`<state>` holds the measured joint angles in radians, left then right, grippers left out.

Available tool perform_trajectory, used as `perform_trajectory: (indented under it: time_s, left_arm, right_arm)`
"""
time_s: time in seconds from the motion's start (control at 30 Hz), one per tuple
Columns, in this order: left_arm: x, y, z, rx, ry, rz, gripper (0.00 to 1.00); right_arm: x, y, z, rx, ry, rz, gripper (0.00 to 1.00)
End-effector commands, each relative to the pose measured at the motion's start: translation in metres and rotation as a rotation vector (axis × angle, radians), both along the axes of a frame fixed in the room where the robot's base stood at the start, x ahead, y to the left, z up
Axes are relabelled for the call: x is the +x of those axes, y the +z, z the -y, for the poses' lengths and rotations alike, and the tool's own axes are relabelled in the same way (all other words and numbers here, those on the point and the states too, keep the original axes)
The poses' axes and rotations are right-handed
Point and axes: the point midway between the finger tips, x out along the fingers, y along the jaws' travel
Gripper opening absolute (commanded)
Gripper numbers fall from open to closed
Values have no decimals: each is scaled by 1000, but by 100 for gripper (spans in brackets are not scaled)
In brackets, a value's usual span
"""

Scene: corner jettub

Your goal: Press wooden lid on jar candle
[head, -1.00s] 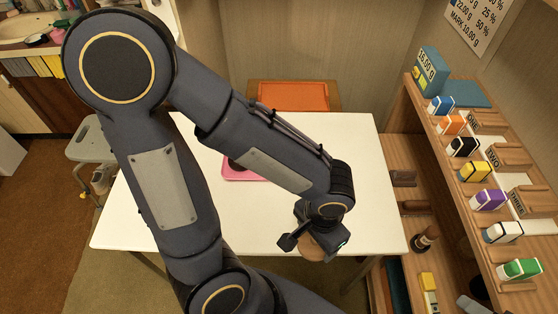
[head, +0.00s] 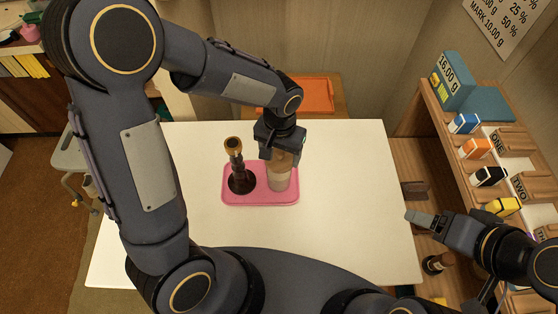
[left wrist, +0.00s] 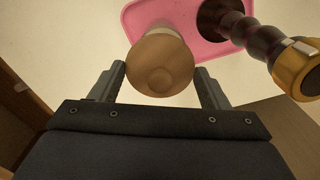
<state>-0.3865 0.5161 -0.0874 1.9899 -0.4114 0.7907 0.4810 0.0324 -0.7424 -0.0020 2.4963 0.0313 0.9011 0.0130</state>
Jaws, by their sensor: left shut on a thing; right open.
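The jar candle (head: 279,180) stands upright on the right part of a pink tray (head: 262,198) on the white table. My left gripper (head: 280,154) is right above it and shut on the round wooden lid (head: 284,159). The jar is mostly hidden behind the lid there. The lid is over the jar's mouth; I cannot tell whether it is fully seated. My right gripper (head: 428,219) is open and empty, off the table's right edge.
A dark twisted thing with a gold top (head: 236,168) stands on the tray just left of the jar, close to my left gripper. An orange tray (head: 318,95) lies behind the table. A shelf with small coloured boxes (head: 464,123) is at right. The front table is clear.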

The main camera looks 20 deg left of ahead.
Motion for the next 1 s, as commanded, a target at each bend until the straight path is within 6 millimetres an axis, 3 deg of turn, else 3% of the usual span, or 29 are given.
perform_trajectory:
  time_s: [0.53, 1.0]
  left_arm:
    - [2, -2, -1, 2, 1, 1, 47]
    - [2, -37, -1, 2, 1, 1, 47]
  right_arm:
    - [0, -3, 0, 0, 0, 0, 73]
    - [0, -35, 0, 0, 0, 0, 73]
